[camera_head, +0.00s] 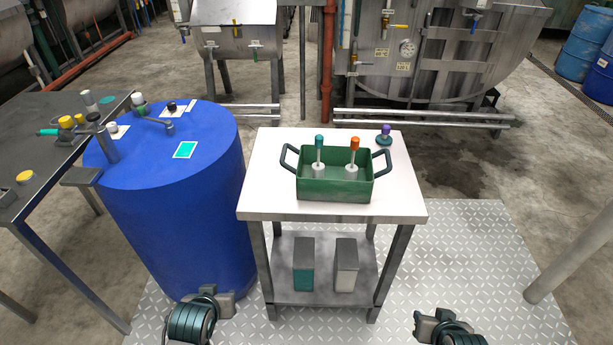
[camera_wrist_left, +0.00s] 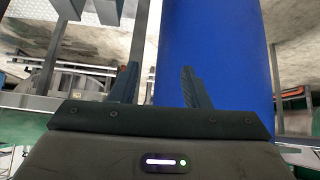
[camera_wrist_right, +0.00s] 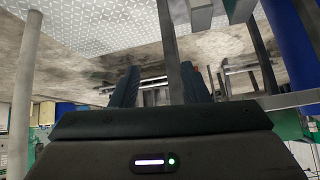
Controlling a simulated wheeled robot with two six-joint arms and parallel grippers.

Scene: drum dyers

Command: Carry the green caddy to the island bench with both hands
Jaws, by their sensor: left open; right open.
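The green caddy (camera_head: 334,187) stands upright on a small white-topped table (camera_head: 400,207) in the head view. It has a dark loop handle on its left (camera_head: 289,158) and right (camera_head: 382,160) sides, and holds two pale tools, one teal-topped, one orange-topped. My left gripper (camera_wrist_left: 158,70) is open and empty, with the blue drum beyond its fingers. My right gripper (camera_wrist_right: 162,72) is open and empty. Both wrists are low at the bottom of the head view, in front of the table and apart from the caddy; their fingertips are hard to make out there. I cannot tell which surface is the island bench.
A purple-topped item (camera_head: 384,136) stands behind the caddy's right handle. A blue drum (camera_head: 190,220) stands close left of the table. A dark table (camera_head: 45,140) with small items is at far left. A pale pole (camera_head: 580,250) is at right. Tread-plate floor (camera_head: 470,260) right of the table is clear.

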